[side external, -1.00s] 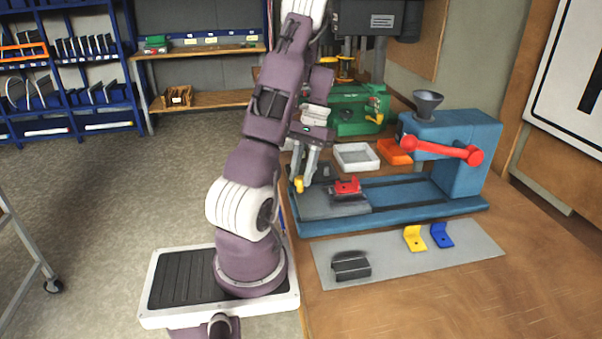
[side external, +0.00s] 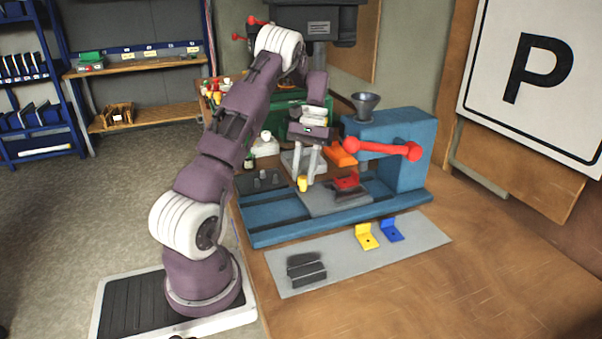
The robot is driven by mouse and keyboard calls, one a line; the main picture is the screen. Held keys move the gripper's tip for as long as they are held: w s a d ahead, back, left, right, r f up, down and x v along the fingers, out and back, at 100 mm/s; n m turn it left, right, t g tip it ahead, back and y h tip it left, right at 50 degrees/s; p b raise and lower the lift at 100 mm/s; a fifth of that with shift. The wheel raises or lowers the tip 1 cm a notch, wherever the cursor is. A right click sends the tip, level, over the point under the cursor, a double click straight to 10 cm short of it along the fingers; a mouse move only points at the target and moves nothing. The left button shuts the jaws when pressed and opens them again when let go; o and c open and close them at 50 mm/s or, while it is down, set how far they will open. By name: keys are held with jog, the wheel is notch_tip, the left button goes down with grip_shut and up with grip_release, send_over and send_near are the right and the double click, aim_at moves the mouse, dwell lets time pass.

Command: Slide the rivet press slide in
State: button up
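The rivet press (side external: 395,135) is blue, with a red-ended lever (side external: 405,150) and a grey funnel (side external: 364,104) on top. Its flat base rail (side external: 275,232) runs out to the left. The grey slide (side external: 318,205) sits on the rail, its right part close to the press head, and carries a red fixture (side external: 347,182). A yellow knob (side external: 302,184) stands at the slide's left end. My gripper (side external: 307,177) points down at the knob, its two grey fingers visibly apart. I cannot tell whether they grip the knob or only touch it.
A grey plate (side external: 345,262) in front holds a yellow bracket (side external: 367,237), a blue bracket (side external: 391,230) and dark strips (side external: 306,268). An orange tray (side external: 341,153) and a pale tray (side external: 290,160) lie behind the rail. The front right of the table is clear.

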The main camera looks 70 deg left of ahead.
jog(key=o, duration=0.4)
jog(key=v, duration=0.7)
jog(key=shift+c, duration=0.2)
